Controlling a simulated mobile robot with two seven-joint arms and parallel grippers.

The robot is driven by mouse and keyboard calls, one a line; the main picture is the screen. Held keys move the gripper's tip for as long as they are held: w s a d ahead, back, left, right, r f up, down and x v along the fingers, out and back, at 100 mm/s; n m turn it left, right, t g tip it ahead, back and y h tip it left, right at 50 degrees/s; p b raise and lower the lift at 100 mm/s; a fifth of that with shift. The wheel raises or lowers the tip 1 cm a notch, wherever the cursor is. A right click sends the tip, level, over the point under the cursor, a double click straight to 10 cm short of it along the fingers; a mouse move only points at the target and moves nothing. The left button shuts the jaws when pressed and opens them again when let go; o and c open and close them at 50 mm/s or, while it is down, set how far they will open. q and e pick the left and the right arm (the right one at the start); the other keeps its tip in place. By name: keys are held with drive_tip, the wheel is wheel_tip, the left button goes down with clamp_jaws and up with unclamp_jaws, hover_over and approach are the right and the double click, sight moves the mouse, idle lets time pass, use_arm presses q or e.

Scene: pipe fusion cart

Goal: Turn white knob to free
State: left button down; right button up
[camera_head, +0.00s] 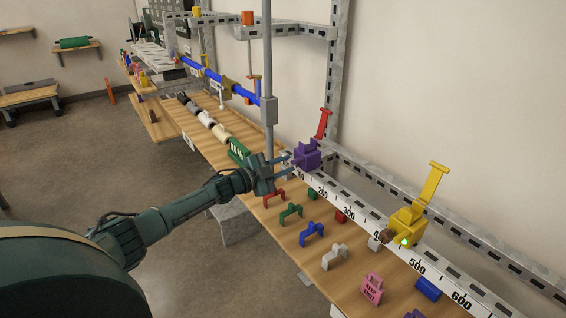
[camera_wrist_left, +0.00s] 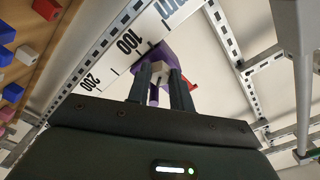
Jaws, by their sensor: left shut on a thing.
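The purple clamp block (camera_head: 308,153) sits on the numbered rail, with a red lever (camera_head: 323,122) rising from it. My left gripper (camera_head: 292,162) reaches the near face of this block. The purple block (camera_wrist_left: 166,53) is right behind the knob. The knob is hidden in the head view, and its turn position cannot be told. My right gripper is in neither view.
A grey vertical post (camera_head: 268,60) stands close to my left gripper. A yellow clamp (camera_head: 408,222) sits further right on the rail. Several coloured brackets and blocks lie on the wooden bench (camera_head: 275,222) below. The floor at left is open.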

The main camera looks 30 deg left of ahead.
use_arm(q)
drive_tip(key=n+p, duration=0.1)
drive_tip(key=n, duration=0.2)
drive_tip(key=shift+n, duration=0.4)
drive_tip(key=shift+n+p, duration=0.35)
drive_tip(key=shift+n, duration=1.35)
drive_tip(key=c, duration=1.2)
unclamp_jaws()
drive_tip(key=shift+c, duration=0.2)
drive_tip(key=shift+s, duration=0.1)
drive_tip(key=v, duration=1.3)
drive_tip(key=shift+f, duration=0.1)
